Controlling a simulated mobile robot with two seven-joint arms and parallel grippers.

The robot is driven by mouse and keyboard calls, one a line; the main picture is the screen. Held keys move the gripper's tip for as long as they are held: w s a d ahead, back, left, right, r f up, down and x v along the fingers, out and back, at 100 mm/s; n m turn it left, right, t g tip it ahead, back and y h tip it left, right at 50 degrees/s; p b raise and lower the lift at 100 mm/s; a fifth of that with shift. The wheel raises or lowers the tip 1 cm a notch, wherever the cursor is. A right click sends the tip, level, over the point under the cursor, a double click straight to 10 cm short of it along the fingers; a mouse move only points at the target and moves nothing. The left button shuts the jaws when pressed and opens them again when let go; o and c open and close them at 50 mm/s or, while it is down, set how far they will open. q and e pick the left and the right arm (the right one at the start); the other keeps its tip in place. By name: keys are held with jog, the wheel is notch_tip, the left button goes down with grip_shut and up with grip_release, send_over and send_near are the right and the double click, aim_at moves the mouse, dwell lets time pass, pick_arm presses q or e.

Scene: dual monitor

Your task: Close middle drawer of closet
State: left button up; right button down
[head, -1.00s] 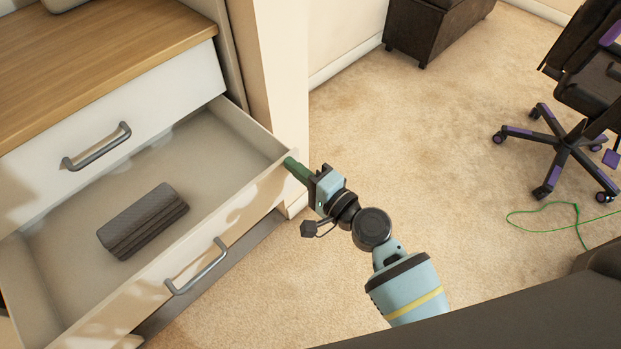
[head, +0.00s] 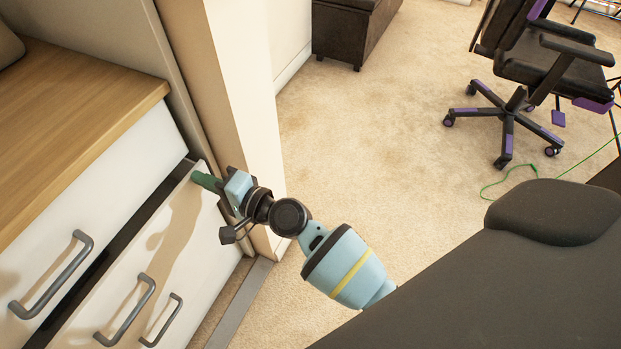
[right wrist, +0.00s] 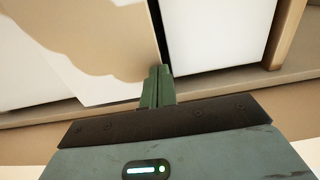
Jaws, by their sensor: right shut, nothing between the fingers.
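The middle drawer (head: 165,235) of the white closet stands slightly out, with a narrow dark gap between its top edge and the drawer above. Its grey bar handle (head: 125,310) is at the lower left of the head view. My right gripper (head: 207,182) is shut and empty, its green fingertips at the right end of the drawer front, seemingly touching it. In the right wrist view, the shut fingers (right wrist: 157,86) meet the white drawer front (right wrist: 90,70) beside the dark gap. The drawer's inside is hidden. My left gripper is out of view.
The upper drawer (head: 120,180) is flush under the wooden top (head: 70,110). A beige wall edge (head: 235,90) stands just right of the closet. Open carpet (head: 370,130) lies beyond, with an office chair (head: 540,75) and dark ottoman (head: 350,30) farther off.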

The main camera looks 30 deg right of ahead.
aim_at(189, 173)
jog(key=x, duration=0.3)
jog(key=shift+w+a+b, duration=0.1)
jog(key=shift+b, duration=0.2)
jog(key=shift+w+a, duration=0.1)
jog(key=shift+w, duration=0.1)
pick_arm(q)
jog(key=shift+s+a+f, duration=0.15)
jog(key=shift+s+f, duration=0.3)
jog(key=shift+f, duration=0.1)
pick_arm(e)
jog(key=shift+r, duration=0.2)
jog(key=shift+w+r, duration=0.1)
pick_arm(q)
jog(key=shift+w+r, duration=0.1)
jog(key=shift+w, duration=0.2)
